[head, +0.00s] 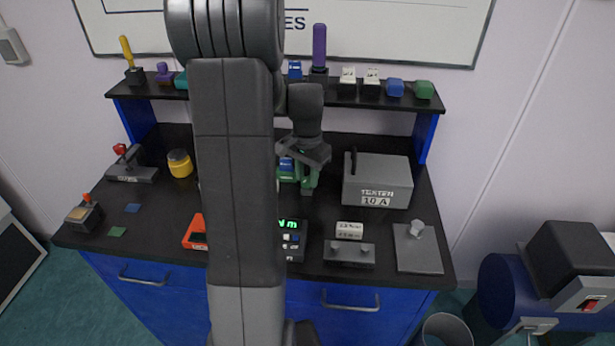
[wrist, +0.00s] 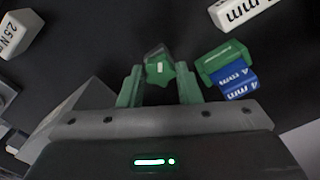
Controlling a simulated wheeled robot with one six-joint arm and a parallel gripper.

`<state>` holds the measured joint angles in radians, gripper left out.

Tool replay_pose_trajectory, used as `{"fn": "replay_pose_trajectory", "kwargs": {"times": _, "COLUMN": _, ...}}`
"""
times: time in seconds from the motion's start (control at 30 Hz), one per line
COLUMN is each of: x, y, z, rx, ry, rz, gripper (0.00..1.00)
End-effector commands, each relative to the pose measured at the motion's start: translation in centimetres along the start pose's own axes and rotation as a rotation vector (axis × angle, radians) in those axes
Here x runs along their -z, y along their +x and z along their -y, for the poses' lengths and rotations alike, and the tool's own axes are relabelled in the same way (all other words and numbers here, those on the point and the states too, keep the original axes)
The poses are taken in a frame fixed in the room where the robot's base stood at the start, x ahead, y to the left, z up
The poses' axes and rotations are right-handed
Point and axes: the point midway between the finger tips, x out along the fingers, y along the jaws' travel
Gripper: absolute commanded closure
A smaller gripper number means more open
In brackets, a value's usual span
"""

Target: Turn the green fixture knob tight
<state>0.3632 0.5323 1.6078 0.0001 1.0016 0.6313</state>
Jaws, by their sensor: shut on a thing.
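The green fixture knob (wrist: 160,66) has a pale line on its top and sits between the two green fingers of my gripper (wrist: 160,76) in the wrist view. In the head view my gripper (head: 308,184) points down over the middle of the black bench top. My arm and the fingers hide the knob there, and its base is dark and hard to make out.
A green block and a blue 4 mm block (wrist: 235,80) lie close right of the fingers in the wrist view. A grey tester box (head: 377,183) stands right of my gripper in the head view. A display unit (head: 291,240) is in front, and a shelf (head: 345,99) runs behind.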

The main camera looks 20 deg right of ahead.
Motion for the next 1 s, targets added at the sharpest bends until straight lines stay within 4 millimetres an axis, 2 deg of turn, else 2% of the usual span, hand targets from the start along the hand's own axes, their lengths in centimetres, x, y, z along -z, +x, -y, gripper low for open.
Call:
{"fn": "replay_pose_trajectory", "kwargs": {"times": 0.33, "x": 0.01, "y": 0.00, "z": 0.03, "rx": 0.000, "ry": 0.334, "rz": 0.000, "gripper": 0.92}}
{"fn": "replay_pose_trajectory", "kwargs": {"times": 0.73, "x": 0.01, "y": 0.00, "z": 0.03, "rx": 0.000, "ry": 0.386, "rz": 0.000, "gripper": 0.92}}
{"fn": "replay_pose_trajectory", "kwargs": {"times": 0.87, "x": 0.02, "y": -0.01, "z": 0.04, "rx": 0.000, "ry": 0.470, "rz": 0.000, "gripper": 0.92}}
{"fn": "replay_pose_trajectory", "kwargs": {"times": 0.9, "x": 0.02, "y": -0.01, "z": 0.04, "rx": 0.000, "ry": 0.463, "rz": 0.000, "gripper": 0.62}}
{"fn": "replay_pose_trajectory", "kwargs": {"times": 0.97, "x": 0.02, "y": -0.01, "z": 0.04, "rx": 0.000, "ry": 0.462, "rz": 0.000, "gripper": 0.51}}
{"fn": "replay_pose_trajectory", "kwargs": {"times": 1.0, "x": 0.02, "y": -0.01, "z": 0.04, "rx": 0.000, "ry": 0.461, "rz": 0.000, "gripper": 0.51}}
